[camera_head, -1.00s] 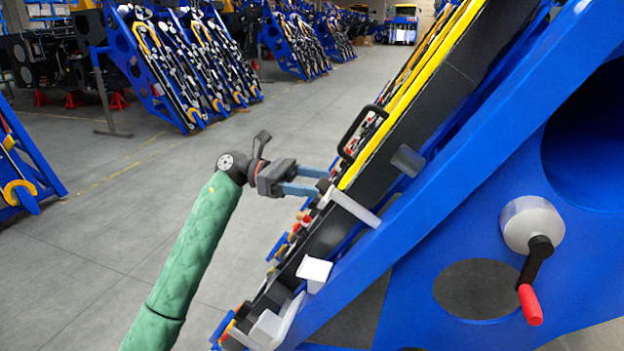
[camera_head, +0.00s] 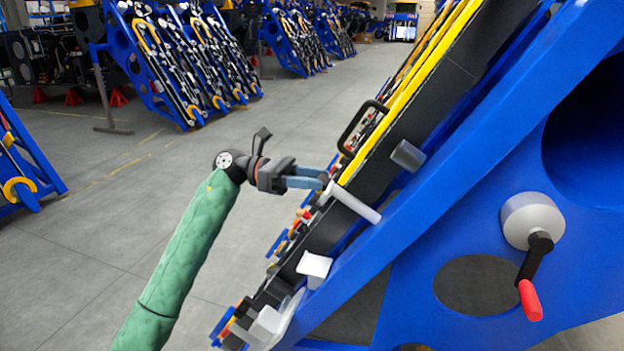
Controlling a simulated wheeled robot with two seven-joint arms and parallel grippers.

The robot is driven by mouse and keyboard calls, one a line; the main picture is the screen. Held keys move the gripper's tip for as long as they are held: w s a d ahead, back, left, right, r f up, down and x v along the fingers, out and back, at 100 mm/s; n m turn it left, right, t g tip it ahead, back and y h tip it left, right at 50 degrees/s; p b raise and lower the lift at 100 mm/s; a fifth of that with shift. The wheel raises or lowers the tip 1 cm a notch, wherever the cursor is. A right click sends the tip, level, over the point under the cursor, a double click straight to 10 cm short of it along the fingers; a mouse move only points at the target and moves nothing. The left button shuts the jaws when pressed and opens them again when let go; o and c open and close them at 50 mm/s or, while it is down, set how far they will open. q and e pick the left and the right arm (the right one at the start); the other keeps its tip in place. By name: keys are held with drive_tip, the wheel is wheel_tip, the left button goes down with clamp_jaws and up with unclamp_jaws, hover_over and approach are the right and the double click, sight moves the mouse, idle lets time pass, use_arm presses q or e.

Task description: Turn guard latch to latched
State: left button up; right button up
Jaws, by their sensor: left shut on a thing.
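My left gripper (camera_head: 322,179) comes in from the left under a green-sleeved arm. A pale grey bar (camera_head: 354,203) runs down to the right from just beside the fingertips. My right gripper is not in view.
A black handle (camera_head: 358,127) stands out just above the gripper. A crank with a red grip (camera_head: 530,300) is at the right. Open floor lies left.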

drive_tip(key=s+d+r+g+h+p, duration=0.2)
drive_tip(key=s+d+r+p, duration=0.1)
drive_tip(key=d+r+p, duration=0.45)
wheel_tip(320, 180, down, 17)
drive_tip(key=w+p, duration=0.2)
drive_tip(key=p, duration=0.2)
use_arm(q)
drive_tip(key=shift+s+r+n+t+y+p, duration=0.15)
drive_tip(key=shift+n+t+y+p, duration=0.95)
drive_tip(key=shift+n, duration=2.25)
drive_tip(key=shift+s+r+n+t+y+p, duration=0.1)
drive_tip(key=shift+n+t+y+p, duration=0.45)
drive_tip(key=shift+n+t+p, duration=1.9)
drive_tip(key=shift+s+r+n+t+y+p, duration=0.15)
drive_tip(key=shift+n+t+y+p, duration=0.4)
drive_tip(key=shift+n, duration=3.65)
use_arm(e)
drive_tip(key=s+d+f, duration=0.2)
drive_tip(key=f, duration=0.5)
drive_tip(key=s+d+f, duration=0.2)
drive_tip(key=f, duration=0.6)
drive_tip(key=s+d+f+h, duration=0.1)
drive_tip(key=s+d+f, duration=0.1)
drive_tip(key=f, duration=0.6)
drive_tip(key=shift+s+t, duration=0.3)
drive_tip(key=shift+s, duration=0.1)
use_arm(q)
drive_tip(key=shift+y, duration=0.3)
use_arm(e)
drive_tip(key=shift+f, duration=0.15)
